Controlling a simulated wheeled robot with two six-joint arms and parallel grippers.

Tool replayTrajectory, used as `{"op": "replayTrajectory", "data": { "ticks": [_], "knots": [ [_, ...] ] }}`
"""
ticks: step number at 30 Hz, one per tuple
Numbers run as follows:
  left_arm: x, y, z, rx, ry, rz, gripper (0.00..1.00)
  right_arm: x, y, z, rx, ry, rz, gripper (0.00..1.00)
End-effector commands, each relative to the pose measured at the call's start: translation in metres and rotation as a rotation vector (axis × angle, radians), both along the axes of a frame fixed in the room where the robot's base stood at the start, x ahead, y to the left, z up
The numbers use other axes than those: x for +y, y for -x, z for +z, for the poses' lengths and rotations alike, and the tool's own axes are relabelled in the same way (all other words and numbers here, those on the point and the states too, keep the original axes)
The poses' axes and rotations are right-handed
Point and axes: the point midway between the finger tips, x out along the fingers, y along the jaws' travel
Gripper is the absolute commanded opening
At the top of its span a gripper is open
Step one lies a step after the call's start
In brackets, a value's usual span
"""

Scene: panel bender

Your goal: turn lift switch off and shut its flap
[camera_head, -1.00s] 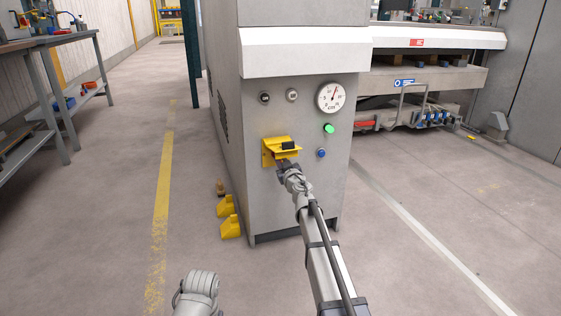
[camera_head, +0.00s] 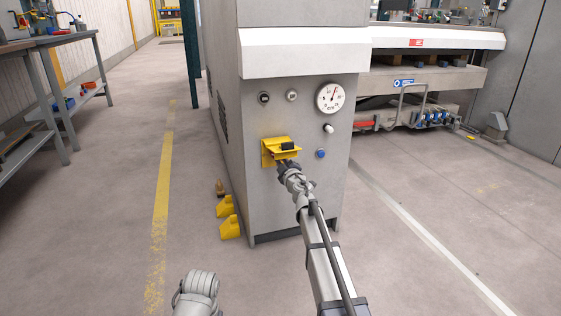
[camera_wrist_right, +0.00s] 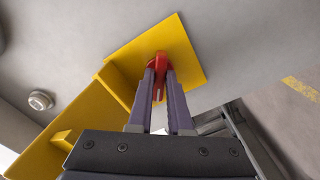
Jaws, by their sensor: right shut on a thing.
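The lift switch is a red handle (camera_wrist_right: 159,72) on a yellow plate (camera_wrist_right: 183,52) in the right wrist view. My right gripper (camera_wrist_right: 159,88) is shut on the red handle. The yellow flap (camera_wrist_right: 88,118) stands open, out from the plate, at the left in the wrist view. In the head view the yellow flap (camera_head: 283,150) sticks out from the cabinet front and hides the red handle; my right gripper (camera_head: 284,165) is just under it. My left arm shows at the bottom left, but its gripper is not visible.
The grey cabinet (camera_head: 262,205) carries a gauge (camera_head: 330,97), an unlit white lamp (camera_head: 328,128) and a blue button (camera_head: 321,153). Yellow wedges (camera_head: 230,227) lie on the floor left of it. A workbench (camera_head: 55,45) stands at the far left.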

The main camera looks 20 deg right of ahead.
Motion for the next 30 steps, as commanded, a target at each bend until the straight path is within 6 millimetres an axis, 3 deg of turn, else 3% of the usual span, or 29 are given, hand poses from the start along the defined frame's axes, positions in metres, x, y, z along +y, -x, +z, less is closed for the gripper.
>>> {"op": "replayTrajectory", "data": {
  "ticks": [15,30],
  "knots": [
    [0.0,0.0,0.0019,0.0,0.0,0.0,0.5,-0.0003,0.0005,0.0019,-0.015,0.437,0.001,0.0],
    [-0.0001,0.0,0.0025,0.0,0.0,0.0,0.5,-0.0002,0.0006,0.0025,-0.022,0.624,0.001,0.0]
  ]
}}
